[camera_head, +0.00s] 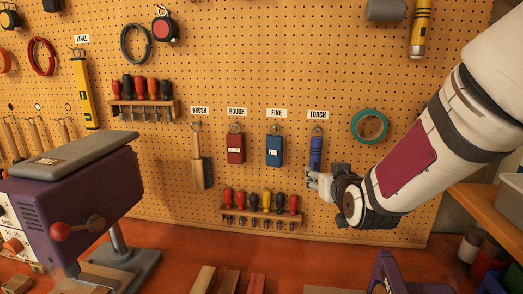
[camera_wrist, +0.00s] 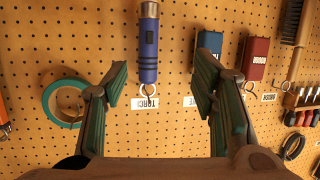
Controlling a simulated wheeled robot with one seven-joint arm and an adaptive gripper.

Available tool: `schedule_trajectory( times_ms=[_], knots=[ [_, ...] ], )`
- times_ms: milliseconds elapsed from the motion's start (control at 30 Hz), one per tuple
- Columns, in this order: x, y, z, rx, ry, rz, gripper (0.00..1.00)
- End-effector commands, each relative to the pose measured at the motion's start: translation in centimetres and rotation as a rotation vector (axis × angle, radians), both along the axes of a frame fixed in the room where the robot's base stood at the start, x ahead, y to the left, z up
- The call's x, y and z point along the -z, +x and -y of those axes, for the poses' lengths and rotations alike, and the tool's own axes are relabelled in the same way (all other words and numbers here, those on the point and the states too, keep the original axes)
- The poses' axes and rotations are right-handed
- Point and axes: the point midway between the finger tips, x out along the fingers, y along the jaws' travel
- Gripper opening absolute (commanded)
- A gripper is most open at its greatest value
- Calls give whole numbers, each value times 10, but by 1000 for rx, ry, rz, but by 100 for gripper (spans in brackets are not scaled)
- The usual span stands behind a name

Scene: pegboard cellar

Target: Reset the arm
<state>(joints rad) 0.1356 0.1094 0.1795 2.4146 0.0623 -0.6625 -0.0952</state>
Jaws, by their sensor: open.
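My arm reaches in from the right in the head view, with my gripper (camera_head: 318,183) in front of the pegboard near the blue torch (camera_head: 316,152). In the wrist view my gripper (camera_wrist: 161,90) is open, its two fingers wide apart with nothing held. The torch (camera_wrist: 148,45) hangs by a ring on its hook, seen between and beyond the fingers. I cannot tell the exact distance from the fingertips to the torch. A label reading TORCH (camera_head: 318,115) is above it in the head view.
The pegboard (camera_head: 330,75) holds a green tape roll (camera_head: 370,126), a blue block (camera_head: 274,151), a red block (camera_head: 236,149), a brush (camera_head: 201,165) and screwdriver racks (camera_head: 262,217). A purple machine (camera_head: 75,205) stands at left on the red bench. A wooden shelf (camera_head: 480,207) is at right.

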Motion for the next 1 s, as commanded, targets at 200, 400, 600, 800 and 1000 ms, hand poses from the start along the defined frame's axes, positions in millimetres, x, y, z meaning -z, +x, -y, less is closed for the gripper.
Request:
schedule_trajectory(
  times_ms=[200,400,600,800,1000],
  knots=[
    [-13,-59,0,-5,-15,-221,53],
    [-15,-135,4,7,-12,-431,53],
    [-9,-221,9,23,7,-629,53],
    [-2,-278,12,31,23,-756,53],
    [1,-292,13,32,26,-790,53]
  ],
)
